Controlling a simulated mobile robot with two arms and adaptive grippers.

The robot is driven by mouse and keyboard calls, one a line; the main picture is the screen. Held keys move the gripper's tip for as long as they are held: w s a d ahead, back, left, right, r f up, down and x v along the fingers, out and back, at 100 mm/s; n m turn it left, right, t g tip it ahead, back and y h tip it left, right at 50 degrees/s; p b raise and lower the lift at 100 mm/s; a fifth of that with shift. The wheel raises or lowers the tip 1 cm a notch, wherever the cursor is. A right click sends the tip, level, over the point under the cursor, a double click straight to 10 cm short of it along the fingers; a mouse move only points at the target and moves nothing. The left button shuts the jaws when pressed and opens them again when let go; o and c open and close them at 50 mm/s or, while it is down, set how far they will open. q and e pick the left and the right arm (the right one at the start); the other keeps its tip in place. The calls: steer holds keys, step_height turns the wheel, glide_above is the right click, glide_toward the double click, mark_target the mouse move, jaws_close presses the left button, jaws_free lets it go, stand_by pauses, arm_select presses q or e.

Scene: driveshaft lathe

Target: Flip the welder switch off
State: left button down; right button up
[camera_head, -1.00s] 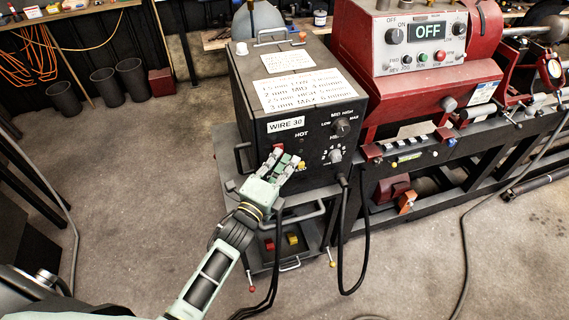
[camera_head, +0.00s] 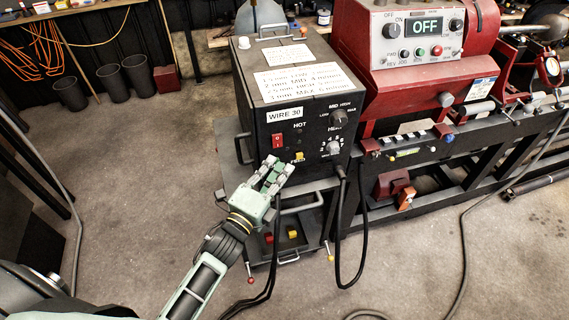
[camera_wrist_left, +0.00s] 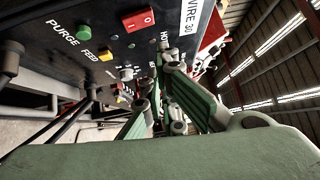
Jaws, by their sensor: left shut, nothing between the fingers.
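The welder (camera_head: 310,152) is a black box on a cart, with a front panel marked WIRE 30. Its red rocker switch (camera_head: 277,141) sits under that label at the panel's left side. The switch also shows in the left wrist view (camera_wrist_left: 139,19), uncovered; I cannot tell which way it is set. My left gripper (camera_head: 277,167) is shut and empty, just below the switch and in front of the lower panel, apart from the switch. Its green fingers show in the left wrist view (camera_wrist_left: 160,88). My right gripper is in neither view.
Dials (camera_head: 338,118) and a yellow button (camera_head: 299,157) are on the same panel. A metal handle (camera_head: 302,204) juts out below the gripper. Black cables hang at the front. A red lathe (camera_head: 400,85) stands at right. The floor at left is open.

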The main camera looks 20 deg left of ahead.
arm_select(q)
steer(key=shift+r+b+v, duration=0.15)
steer(key=shift+r+v, duration=0.05)
steer(key=shift+v, duration=0.75)
steer(key=shift+r+b+v, duration=0.15)
steer(key=shift+r+v, duration=0.05)
steer(key=shift+v, duration=0.75)
steer(key=shift+r+b+v, duration=0.15)
steer(key=shift+r+v, duration=0.1)
steer(key=shift+v, duration=0.7)
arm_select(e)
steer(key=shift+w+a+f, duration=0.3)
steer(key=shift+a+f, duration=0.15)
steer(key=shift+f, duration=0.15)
arm_select(q)
steer(key=shift+d+f, duration=0.1)
steer(key=shift+d, duration=0.05)
